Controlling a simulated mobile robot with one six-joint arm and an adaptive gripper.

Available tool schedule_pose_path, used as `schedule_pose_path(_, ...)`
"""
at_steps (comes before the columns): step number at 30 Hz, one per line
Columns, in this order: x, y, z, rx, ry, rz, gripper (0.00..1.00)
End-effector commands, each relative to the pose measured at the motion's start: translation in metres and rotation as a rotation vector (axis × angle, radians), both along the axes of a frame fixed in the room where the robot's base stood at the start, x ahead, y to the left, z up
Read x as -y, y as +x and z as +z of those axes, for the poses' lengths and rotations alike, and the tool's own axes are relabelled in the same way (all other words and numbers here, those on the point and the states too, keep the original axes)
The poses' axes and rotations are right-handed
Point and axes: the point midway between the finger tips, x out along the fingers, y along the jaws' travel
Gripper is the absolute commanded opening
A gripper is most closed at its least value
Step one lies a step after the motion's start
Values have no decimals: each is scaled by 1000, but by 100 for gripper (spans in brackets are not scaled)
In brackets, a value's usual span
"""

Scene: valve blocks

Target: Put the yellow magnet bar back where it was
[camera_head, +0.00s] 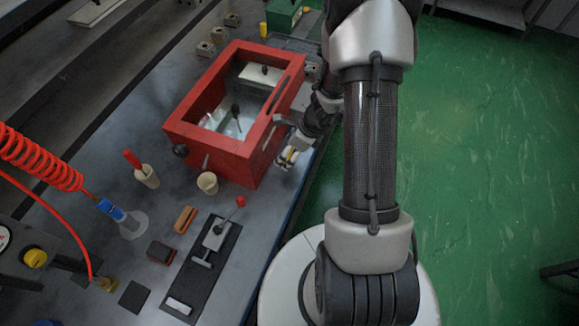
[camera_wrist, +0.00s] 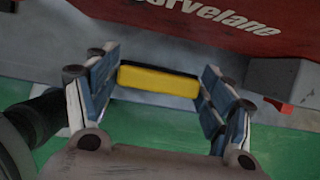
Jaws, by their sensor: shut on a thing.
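The yellow magnet bar (camera_wrist: 158,80) lies crosswise between the blue-padded fingers of my gripper (camera_wrist: 160,84) in the wrist view. My gripper is shut on it, with a finger at each end of the bar. In the head view my gripper (camera_head: 288,158) is low beside the right side of the red box (camera_head: 222,147), near the bench edge, and only a small bit of yellow shows there. In the wrist view the red box (camera_wrist: 200,25), with white lettering, is just beyond the bar. I cannot tell whether the bar touches anything besides the fingers.
A black plate with a red-knobbed clamp (camera_head: 218,235) stands in front of the box. A beige cup (camera_head: 207,183), a brush block (camera_head: 186,219) and a holder with a red handle (camera_head: 147,176) are to its left. Green floor (camera_head: 480,150) lies beyond the bench edge.

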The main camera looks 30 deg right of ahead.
Motion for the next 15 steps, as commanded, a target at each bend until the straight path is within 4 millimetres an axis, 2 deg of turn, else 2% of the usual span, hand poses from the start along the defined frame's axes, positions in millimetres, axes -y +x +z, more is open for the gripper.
schedule_pose_path(1,0,0,-13,-1,1,-1,52)
schedule_pose_path(8,0,0,-31,1,1,0,52)
schedule_pose_path(12,0,0,-55,-1,1,0,52)
schedule_pose_path(15,0,0,-66,2,0,1,52)
